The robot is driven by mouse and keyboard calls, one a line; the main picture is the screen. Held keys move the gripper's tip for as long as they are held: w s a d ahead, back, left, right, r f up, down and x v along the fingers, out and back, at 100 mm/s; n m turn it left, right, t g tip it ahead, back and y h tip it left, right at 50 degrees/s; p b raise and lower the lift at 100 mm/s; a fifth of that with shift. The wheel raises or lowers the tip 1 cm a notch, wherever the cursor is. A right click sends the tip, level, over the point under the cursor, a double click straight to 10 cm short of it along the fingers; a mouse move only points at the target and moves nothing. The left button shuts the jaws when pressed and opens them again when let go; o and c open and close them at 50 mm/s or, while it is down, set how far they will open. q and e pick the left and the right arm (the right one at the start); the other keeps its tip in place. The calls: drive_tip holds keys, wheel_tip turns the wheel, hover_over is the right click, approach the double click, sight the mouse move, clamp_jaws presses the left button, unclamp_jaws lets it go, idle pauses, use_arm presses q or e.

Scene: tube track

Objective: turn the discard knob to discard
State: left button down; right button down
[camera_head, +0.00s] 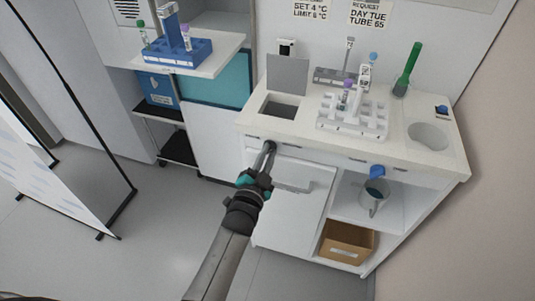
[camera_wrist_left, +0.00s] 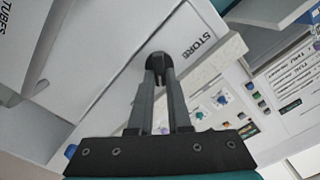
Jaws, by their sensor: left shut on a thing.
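A dark knob (camera_wrist_left: 157,66) sits on the white counter front beside the printed word STORE in the left wrist view. My left gripper (camera_wrist_left: 158,80) is shut on this knob, with both fingers close together at it. In the head view my left gripper (camera_head: 268,148) reaches the front edge of the white counter (camera_head: 305,139), below the square opening (camera_head: 281,109) with its raised grey lid (camera_head: 288,75). The fingers mostly hide the knob there. No word DISCARD is readable. My right gripper is not in view.
A white tube rack (camera_head: 352,126) and a green tube (camera_head: 407,70) stand on the counter. Below are a white door (camera_head: 287,205), a pitcher (camera_head: 373,197) and a cardboard box (camera_head: 346,243). A blue rack (camera_head: 177,53) stands on the left shelf.

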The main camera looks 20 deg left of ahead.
use_arm(q)
drive_tip(key=c, duration=0.9)
unclamp_jaws()
drive_tip(key=shift+o, duration=0.2)
drive_tip(key=shift+s, duration=0.1)
drive_tip(key=s+p, duration=0.2)
drive_tip(key=s, duration=1.3)
drive_tip(key=shift+a+p, duration=0.25)
drive_tip(key=shift+p, duration=0.1)
